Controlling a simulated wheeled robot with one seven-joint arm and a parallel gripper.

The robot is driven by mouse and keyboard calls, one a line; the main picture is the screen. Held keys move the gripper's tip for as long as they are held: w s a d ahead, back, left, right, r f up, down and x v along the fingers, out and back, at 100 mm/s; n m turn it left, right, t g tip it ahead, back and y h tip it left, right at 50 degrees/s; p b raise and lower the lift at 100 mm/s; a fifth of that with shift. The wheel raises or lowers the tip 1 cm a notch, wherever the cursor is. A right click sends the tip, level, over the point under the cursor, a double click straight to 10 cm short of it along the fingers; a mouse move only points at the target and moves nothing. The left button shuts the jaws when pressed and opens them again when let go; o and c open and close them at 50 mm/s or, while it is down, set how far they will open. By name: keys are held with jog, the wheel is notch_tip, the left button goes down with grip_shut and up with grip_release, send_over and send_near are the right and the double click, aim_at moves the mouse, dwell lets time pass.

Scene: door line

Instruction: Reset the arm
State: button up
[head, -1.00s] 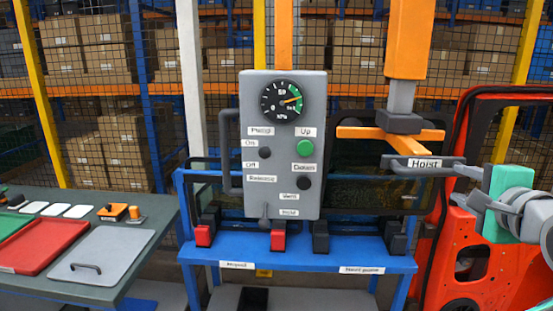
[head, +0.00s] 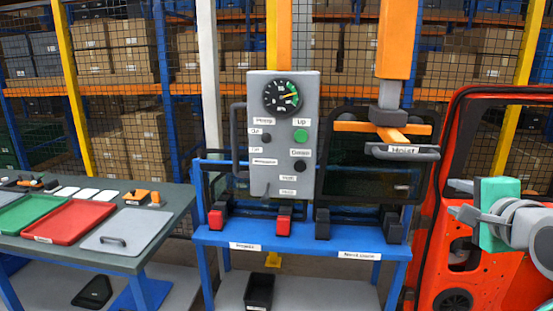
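My gripper (head: 461,200) is at the right edge of the head view, with a teal body and two grey fingers pointing left. The fingers stand apart with nothing visible between them, so it looks open. It is in front of the red door panel (head: 525,255), to the right of the hoist handle (head: 402,152), and I see a gap between it and the handle. The rest of my arm runs out of the picture on the right.
A grey control box (head: 282,175) with a gauge (head: 282,97) stands behind a blue rack (head: 300,238). The orange hoist (head: 397,45) hangs at its right.

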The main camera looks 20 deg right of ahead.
jog(key=w+a+f+n+g+y, duration=0.25)
jog(key=w+a+f+n, duration=0.25)
jog(key=a+f, duration=0.35)
jog(key=w+a+f+n+g+y, duration=0.2)
jog(key=w+a+f+n+y, duration=0.15)
jog(key=w+a+f, duration=0.45)
jog(key=s+a+f+n+g, duration=0.2)
jog(key=s+a+f+n, duration=0.3)
jog(key=a, duration=0.4)
jog(key=s+a+f+n+g, duration=0.3)
jog(key=s+a+f+n, duration=0.3)
jog(key=a+f+n, duration=0.2)
jog(key=shift+a+f+g, duration=0.35)
jog(key=shift+a+f, duration=0.2)
jog(key=shift+f, duration=0.3)
